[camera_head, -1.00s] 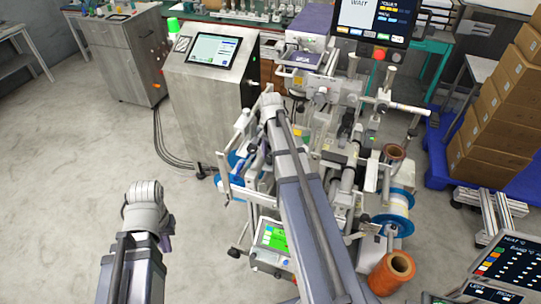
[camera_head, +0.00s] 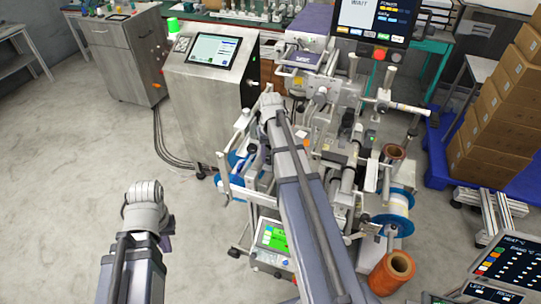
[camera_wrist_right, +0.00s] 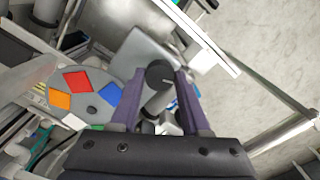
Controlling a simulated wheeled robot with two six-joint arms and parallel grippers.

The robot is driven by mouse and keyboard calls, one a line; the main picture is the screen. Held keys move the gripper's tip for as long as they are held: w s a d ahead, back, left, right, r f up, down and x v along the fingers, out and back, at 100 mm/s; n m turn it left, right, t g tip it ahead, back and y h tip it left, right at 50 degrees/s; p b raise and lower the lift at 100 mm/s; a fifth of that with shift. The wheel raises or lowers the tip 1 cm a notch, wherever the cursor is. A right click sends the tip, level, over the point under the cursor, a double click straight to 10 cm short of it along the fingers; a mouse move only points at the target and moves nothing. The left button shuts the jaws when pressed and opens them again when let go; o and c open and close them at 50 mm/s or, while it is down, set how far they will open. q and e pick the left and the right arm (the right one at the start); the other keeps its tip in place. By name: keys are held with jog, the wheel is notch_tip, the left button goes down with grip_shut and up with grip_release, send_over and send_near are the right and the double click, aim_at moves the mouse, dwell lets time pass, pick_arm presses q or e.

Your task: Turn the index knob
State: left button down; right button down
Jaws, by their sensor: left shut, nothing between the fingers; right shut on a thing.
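In the right wrist view, a knob (camera_wrist_right: 159,74) with a round black cap and a pale line on its face stands on a grey shaft. The purple fingers of my right gripper (camera_wrist_right: 158,98) are shut on it, one on each side. A grey disc (camera_wrist_right: 108,112) beside it carries orange, red, blue and green squares. In the head view, my right arm hides the knob. My left gripper (camera_head: 167,243) is low at the left over bare floor, apart from everything; its fingers are mostly hidden behind its wrist.
The machine with blue-rimmed reels (camera_head: 393,222) and an orange spool (camera_head: 392,272) surrounds my right arm. A steel cabinet with a screen (camera_head: 213,50) stands behind. Stacked cartons (camera_head: 500,110) are at the right. The floor (camera_head: 60,200) at the left is clear.

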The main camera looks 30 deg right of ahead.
aim_at(271, 158)
jog(key=shift+n, duration=0.6)
jog(key=shift+c, duration=1.9)
grip_release()
jog(key=shift+r, duration=0.1)
notch_tip(271, 158, up, 8)
jog(key=p, duration=0.8)
jog(key=shift+f, duration=0.2)
